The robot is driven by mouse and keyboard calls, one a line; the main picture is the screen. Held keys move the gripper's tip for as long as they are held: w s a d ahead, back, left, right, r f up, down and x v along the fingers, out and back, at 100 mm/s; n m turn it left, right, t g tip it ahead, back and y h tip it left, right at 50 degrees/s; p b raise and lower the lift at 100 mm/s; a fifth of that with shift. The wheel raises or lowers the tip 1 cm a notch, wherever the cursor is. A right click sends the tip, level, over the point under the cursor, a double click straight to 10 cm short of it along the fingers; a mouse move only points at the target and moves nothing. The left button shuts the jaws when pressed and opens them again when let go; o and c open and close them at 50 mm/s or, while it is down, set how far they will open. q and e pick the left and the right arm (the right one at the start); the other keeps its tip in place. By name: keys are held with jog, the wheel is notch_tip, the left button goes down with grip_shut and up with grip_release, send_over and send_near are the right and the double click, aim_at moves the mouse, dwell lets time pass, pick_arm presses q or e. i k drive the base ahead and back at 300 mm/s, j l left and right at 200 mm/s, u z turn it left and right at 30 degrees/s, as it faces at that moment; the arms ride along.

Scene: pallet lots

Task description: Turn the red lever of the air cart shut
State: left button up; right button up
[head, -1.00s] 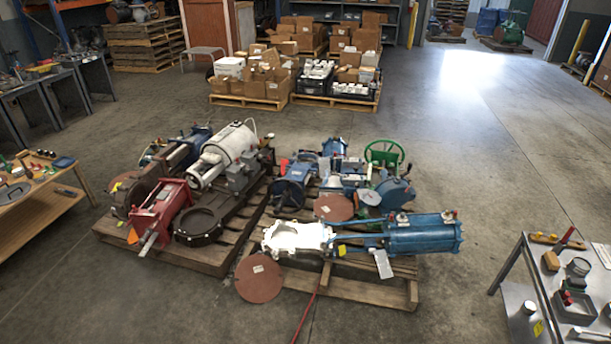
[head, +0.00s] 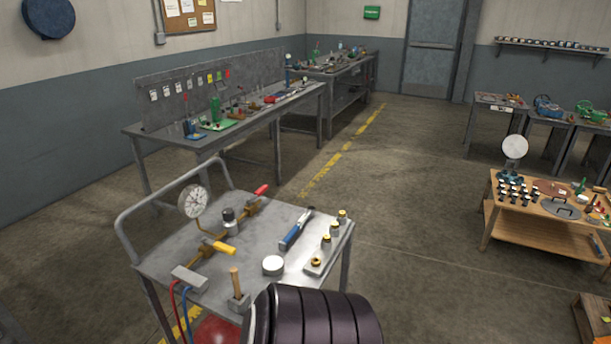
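The air cart (head: 160,248) is a grey metal trolley with a tube handle, at lower left in the head view. A brass pipe (head: 207,243) runs slantwise across its top. The red lever (head: 261,190) is at the pipe's far right end and points away to the upper right, seemingly in line with the pipe. A lever with a yellow grip (head: 225,248) is at the nearer part of the pipe. A round white gauge (head: 193,201) stands upright by the pipe. Neither of my grippers is in view.
A blue-handled tool (head: 296,229), a white round tin (head: 273,265) and yellow-topped fittings (head: 327,243) lie on the cart. A dark ribbed shape hides part of its front edge. A workbench (head: 235,135) stands behind; a wooden table (head: 540,238) stands right, with clear floor between.

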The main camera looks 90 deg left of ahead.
aim_at(265, 187)
jog(key=u, duration=3.1)
